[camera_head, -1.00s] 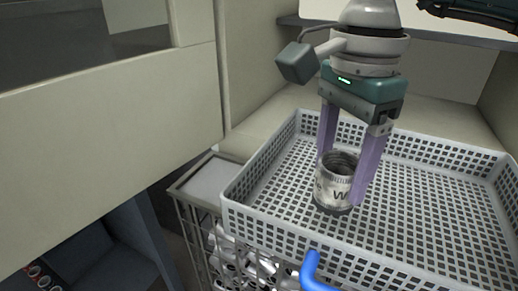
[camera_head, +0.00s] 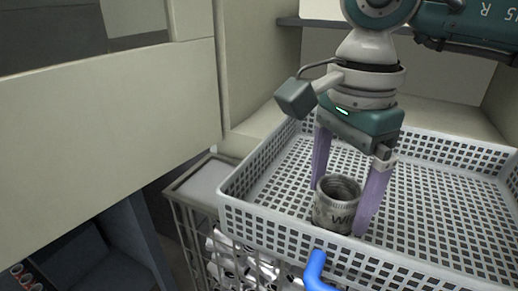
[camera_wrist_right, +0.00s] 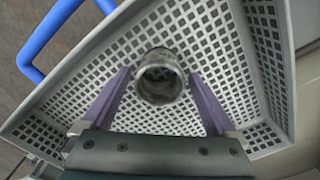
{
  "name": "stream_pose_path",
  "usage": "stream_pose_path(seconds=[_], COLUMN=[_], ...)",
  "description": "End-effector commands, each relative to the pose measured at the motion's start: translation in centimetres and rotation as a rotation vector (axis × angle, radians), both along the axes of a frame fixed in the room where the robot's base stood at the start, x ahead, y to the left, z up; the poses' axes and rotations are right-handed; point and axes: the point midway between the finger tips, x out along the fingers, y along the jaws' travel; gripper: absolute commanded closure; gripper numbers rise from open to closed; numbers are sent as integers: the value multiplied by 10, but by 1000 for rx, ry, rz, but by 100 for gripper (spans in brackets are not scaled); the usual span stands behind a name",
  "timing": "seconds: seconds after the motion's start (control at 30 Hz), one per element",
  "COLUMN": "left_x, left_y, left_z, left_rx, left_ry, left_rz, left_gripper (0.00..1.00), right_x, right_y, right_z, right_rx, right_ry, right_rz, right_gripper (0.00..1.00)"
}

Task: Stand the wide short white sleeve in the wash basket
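The fingers are spread, with narrow gaps beside the sleeve in the right wrist view (camera_wrist_right: 159,80). My left gripper is not in view.
A blue handle (camera_head: 316,268) sticks out at the basket's front. A wire crate (camera_head: 190,222) with shiny parts is below and left. A beige panel (camera_head: 100,125) fills the left side. The rest of the basket floor is bare.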

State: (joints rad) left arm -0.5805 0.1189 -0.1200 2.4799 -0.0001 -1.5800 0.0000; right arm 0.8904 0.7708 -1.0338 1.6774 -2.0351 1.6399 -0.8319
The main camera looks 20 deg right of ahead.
Motion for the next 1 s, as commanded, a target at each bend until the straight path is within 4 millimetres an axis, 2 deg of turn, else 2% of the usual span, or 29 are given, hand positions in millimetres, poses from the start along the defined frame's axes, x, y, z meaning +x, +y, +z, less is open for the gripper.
stream_pose_path(seconds=[0.27, 0.37, 0.4, 0.47, 0.8, 1.0], left_x=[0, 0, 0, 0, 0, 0], left_y=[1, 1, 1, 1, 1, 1], left_z=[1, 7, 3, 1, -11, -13], left_rx=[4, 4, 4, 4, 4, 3], left_ry=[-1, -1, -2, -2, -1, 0], left_rz=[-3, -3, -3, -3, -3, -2], left_gripper=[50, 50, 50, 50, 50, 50], right_x=[0, 0, 1, 2, 1, 0], right_y=[0, 0, 0, 0, 0, 0], right_z=[1, 7, 8, 18, 93, 118], right_rx=[0, 0, 0, 0, 1, 0], right_ry=[0, 0, -3, -5, -6, -2], right_rz=[0, 0, 0, 0, 0, 0], right_gripper=[1, 1, 1, 1, 1, 1])
